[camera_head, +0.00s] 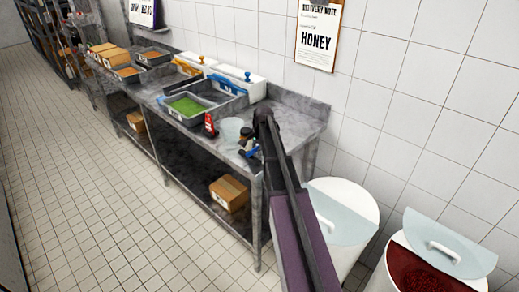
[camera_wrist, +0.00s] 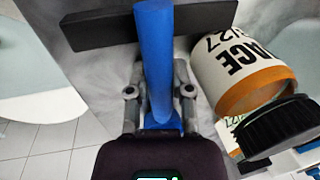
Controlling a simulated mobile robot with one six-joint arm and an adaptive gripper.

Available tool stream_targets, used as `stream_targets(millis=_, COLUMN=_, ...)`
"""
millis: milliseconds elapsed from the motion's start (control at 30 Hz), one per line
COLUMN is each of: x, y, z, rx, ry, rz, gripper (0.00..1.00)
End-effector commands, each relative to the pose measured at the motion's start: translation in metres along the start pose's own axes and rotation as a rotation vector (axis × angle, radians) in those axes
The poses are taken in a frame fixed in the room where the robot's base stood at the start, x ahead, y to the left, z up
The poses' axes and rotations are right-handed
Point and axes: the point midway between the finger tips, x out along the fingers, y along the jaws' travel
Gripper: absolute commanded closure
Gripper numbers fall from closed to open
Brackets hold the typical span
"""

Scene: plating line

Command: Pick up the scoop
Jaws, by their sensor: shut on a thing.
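The handle runs up the picture between the two fingers. A dark flat bar (camera_wrist: 90,30) lies crosswise behind it; I cannot tell whether it belongs to the scoop. In the head view my gripper (camera_head: 249,146) is at the right end of the steel counter (camera_head: 310,118), partly hidden by my arm. The scoop's working end cannot be made out.
A tipped-looking labelled jar (camera_wrist: 235,60) with a black lid is close right of my gripper. White bins (camera_head: 342,215) stand at right.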

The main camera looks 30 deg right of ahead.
Motion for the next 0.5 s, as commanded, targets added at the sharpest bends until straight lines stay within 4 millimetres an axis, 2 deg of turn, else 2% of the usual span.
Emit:
stream_targets(millis=267, x=-0.009, y=-0.002, z=0.0, rx=0.0, ry=0.0, rz=0.0, gripper=1.0)
stream_targets(millis=500, x=-0.027, y=-0.005, z=0.0, rx=0.0, ry=0.0, rz=0.0, gripper=1.0)
